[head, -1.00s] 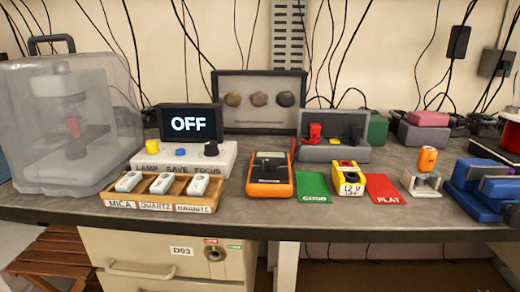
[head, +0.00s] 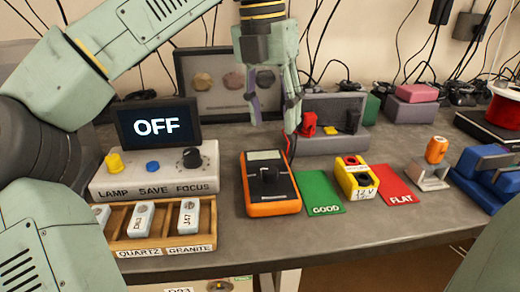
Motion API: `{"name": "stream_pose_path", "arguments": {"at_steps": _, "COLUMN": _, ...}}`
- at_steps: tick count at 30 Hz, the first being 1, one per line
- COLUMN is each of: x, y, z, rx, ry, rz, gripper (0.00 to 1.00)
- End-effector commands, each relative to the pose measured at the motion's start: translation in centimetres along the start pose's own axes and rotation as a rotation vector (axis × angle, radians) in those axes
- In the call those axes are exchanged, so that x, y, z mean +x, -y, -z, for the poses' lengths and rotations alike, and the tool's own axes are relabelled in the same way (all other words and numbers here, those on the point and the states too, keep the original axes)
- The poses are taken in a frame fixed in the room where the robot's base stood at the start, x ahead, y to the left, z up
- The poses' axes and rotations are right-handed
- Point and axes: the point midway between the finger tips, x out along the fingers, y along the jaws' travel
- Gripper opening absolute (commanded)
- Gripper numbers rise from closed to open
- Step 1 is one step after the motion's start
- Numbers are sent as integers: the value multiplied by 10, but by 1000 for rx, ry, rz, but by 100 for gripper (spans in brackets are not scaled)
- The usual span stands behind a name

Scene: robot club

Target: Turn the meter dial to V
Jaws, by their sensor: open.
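The orange and black meter (head: 270,202) lies on the bench near the middle of the head view. Its black dial (head: 268,176) sits on its face below a pale display (head: 264,155). The display and the dial marks are too small to read, so I cannot tell the setting. My gripper (head: 270,112) hangs above and behind the meter, pointing down, open and empty, apart from the dial. A red lead (head: 288,143) shows behind the meter.
A green GOOD card (head: 312,194), a yellow battery (head: 355,177) and a red FLAT card (head: 398,185) lie right of the meter. A control box (head: 155,172) with an OFF screen (head: 157,125) and a wooden slide tray (head: 165,238) stand left. A grey holder (head: 325,143) stands behind.

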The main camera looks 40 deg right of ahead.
Motion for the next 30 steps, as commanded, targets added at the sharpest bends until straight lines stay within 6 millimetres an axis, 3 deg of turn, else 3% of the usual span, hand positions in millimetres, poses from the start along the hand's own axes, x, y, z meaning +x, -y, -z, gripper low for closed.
{"name": "stream_pose_path", "arguments": {"at_steps": 5, "x": 6, "y": -9, "z": 4, "rx": -36, "ry": -41, "rz": -56, "gripper": 46}}
{"name": "stream_pose_path", "arguments": {"at_steps": 21, "x": 94, "y": -12, "z": 8, "rx": -32, "ry": -39, "rz": -53, "gripper": 46}}
{"name": "stream_pose_path", "arguments": {"at_steps": 30, "x": 105, "y": -12, "z": 8, "rx": -33, "ry": -36, "rz": -53, "gripper": 46}}
